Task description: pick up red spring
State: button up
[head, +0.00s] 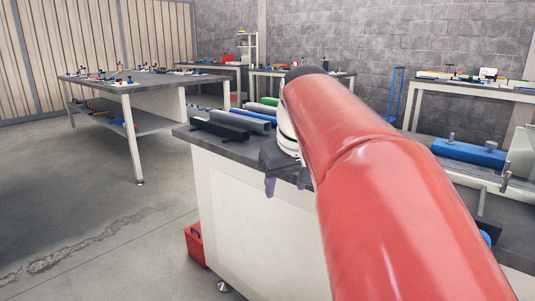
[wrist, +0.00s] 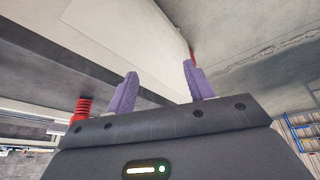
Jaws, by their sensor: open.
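The red spring (wrist: 82,108) shows at the left of the wrist view, with dark coils and its lower end hidden behind my gripper's housing. It is outside the space between the fingers. I cannot make out the spring in the head view, where my arm covers part of the bench. My gripper (wrist: 159,69) has two purple fingers, spread apart with nothing between them. In the head view my gripper (head: 285,184) hangs at the front edge of the near bench (head: 232,149), fingers pointing down.
Dark blocks (head: 219,130) and blue and grey cylinders lie on the near bench's left part. A red box (head: 195,243) stands on the floor beside it. A blue cylinder block (head: 468,152) is at the right. Open floor lies to the left.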

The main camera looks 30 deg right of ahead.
jog(key=w+d+r, duration=0.2)
jog(key=d+r, duration=0.1)
jog(key=d, duration=0.6)
jog(key=w+d+r, duration=0.1)
jog(key=d+r, duration=0.3)
jog(key=d, duration=0.5)
jog(key=shift+y, duration=0.3)
jog(key=x, duration=0.5)
jog(key=b+x, duration=0.1)
jog(key=x, duration=0.1)
jog(key=shift+w+a+f, duration=0.2)
jog(key=shift+a+f, duration=0.05)
jog(key=shift+f, duration=0.05)
jog(key=shift+c, duration=0.2)
jog(key=c, duration=1)
jog(key=shift+r, duration=0.1)
jog(key=shift+c, duration=0.2)
